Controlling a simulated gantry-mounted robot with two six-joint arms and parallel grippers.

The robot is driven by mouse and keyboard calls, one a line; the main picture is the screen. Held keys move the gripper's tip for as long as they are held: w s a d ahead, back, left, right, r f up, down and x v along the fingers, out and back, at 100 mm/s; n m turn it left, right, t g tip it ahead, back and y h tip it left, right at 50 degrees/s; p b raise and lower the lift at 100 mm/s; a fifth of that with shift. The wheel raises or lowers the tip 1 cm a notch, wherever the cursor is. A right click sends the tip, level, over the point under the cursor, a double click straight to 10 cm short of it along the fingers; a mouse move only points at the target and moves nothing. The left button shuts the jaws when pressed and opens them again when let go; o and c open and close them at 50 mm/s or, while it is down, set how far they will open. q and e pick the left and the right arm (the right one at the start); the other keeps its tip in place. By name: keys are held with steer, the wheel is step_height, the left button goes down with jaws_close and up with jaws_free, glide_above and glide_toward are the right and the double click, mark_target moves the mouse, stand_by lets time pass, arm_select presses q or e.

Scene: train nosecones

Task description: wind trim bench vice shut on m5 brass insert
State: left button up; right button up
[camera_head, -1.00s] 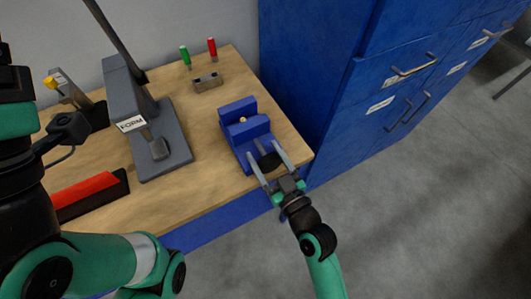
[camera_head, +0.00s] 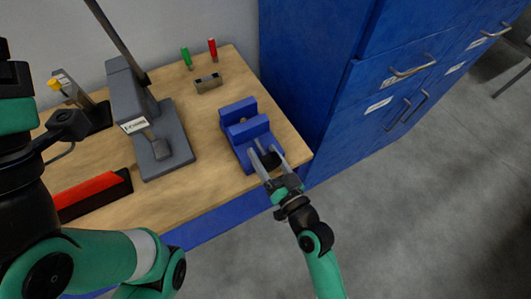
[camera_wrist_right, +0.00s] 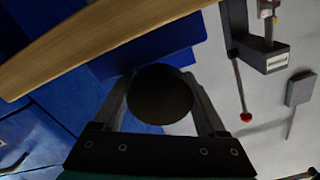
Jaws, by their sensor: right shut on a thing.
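The blue trim bench vice (camera_head: 246,131) stands at the right front corner of the wooden bench. A gap shows between its two jaws. A small pale brass-coloured spot (camera_head: 243,120), likely the M5 insert, shows at the gap; its seating is too small to tell. My right gripper (camera_head: 268,157) is shut on the vice's black round knob (camera_wrist_right: 160,95), one finger on each side. The wrist view also shows the blue vice body (camera_wrist_right: 150,60) beyond the knob. My left arm is at the left of the head view; its fingers are not in view.
A grey press (camera_head: 150,130) with a label stands left of the vice. A grey block (camera_head: 208,82) and green (camera_head: 186,58) and red (camera_head: 212,48) handled tools are behind. Blue cabinets (camera_head: 340,100) stand right.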

steer(key=o, duration=1.3)
steer(key=shift+f, duration=0.15)
